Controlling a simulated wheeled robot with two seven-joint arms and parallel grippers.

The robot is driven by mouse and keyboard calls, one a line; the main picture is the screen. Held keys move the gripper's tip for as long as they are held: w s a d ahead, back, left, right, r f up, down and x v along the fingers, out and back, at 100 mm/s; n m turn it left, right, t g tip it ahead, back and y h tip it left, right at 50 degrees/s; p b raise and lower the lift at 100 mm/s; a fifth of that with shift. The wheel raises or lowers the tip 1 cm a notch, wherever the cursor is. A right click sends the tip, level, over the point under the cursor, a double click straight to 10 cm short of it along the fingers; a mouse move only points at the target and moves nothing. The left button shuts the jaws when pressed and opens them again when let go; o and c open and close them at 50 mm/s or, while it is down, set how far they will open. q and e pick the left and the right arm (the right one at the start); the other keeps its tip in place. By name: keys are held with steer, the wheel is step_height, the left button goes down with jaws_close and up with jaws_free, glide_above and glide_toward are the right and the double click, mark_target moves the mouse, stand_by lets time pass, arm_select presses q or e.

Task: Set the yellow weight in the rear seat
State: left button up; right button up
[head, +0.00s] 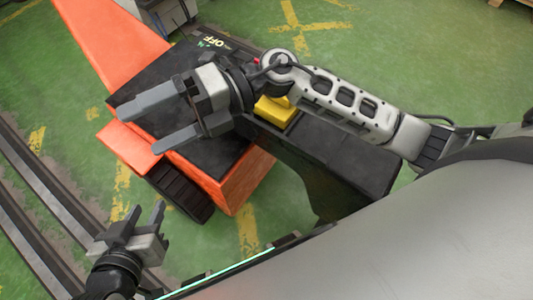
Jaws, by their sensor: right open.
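The yellow weight (276,111) is a small block at the right end of the dark deck of an orange machine (240,184). My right arm crosses above it and hides part of it. Whether it lies in a seat cannot be told. My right gripper (163,116) is open and empty above the machine's black top, left of the weight and apart from it. My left gripper (144,214) is low at the left, fingers apart, with nothing between them, clear of the machine. No rear seat can be clearly made out.
A long orange arm (108,35) runs from the machine to the upper left. Green floor (410,50) at the upper right is open.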

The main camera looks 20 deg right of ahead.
steer(key=w+d+m+t+h, duration=0.3)
steer(key=d+m+t, duration=0.1)
steer(key=m+t, duration=0.75)
steer(key=w+d+m+t+h, duration=0.35)
steer(key=m+t, duration=0.45)
steer(key=m, duration=0.6)
steer(key=s+d+f+m+g+h, duration=0.3)
steer(key=s+f+m, duration=0.2)
steer(key=f, duration=0.3)
steer(key=s+d+f+m+g+h, duration=0.4)
steer(key=s+f+m, duration=0.1)
steer(key=f, duration=0.4)
steer(key=shift+m, duration=0.85)
